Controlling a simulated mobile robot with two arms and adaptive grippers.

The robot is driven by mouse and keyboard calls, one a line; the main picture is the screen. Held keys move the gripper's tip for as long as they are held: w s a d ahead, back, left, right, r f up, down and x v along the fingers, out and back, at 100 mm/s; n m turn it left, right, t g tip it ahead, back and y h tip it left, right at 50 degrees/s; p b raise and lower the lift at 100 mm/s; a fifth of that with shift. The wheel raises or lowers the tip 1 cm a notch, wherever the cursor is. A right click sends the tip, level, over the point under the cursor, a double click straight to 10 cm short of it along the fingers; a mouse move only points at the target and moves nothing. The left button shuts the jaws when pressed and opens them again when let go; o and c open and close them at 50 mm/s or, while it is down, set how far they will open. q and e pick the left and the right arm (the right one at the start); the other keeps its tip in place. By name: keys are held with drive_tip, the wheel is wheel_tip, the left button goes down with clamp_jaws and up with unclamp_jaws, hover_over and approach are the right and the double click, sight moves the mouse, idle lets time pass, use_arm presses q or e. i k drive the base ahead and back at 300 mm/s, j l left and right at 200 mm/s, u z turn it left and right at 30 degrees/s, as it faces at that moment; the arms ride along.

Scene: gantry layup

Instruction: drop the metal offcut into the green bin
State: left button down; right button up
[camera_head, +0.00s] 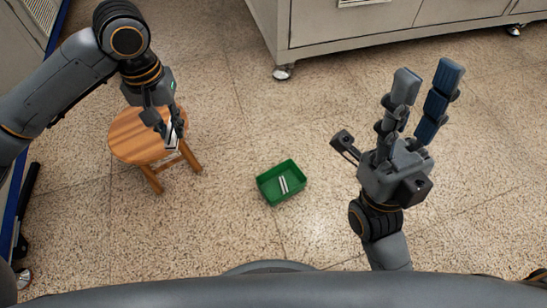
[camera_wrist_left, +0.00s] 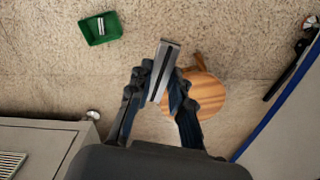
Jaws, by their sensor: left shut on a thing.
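The metal offcut (camera_wrist_left: 164,68) is a short silvery bar with a dark slot along it. My left gripper (camera_head: 168,128) is shut on it, and the offcut (camera_head: 172,142) shows between the fingers in the head view. In that view the gripper is in front of the right side of a wooden stool. The green bin (camera_head: 263,187) is on the floor to the right of the stool, with light strips inside. The bin (camera_wrist_left: 88,37) is at the upper left in the left wrist view. My right gripper (camera_head: 428,88) is open and empty, right of the bin.
The round wooden stool (camera_head: 122,137) stands on the speckled tile floor (camera_head: 240,235). A grey wheeled cabinet (camera_head: 340,20) is at the back. A blue-edged structure (camera_head: 14,205) is at the far left. The floor between stool and bin is clear.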

sight(278, 190)
drive_tip(key=i+l+u, duration=0.1)
drive_tip(key=l+u, duration=0.15)
drive_tip(key=u, duration=0.2)
drive_tip(key=l+u, duration=0.4)
drive_tip(key=i+l+u, duration=0.15)
drive_tip(key=l, duration=0.75)
drive_tip(key=l+u, duration=0.15)
drive_tip(key=l, duration=0.75)
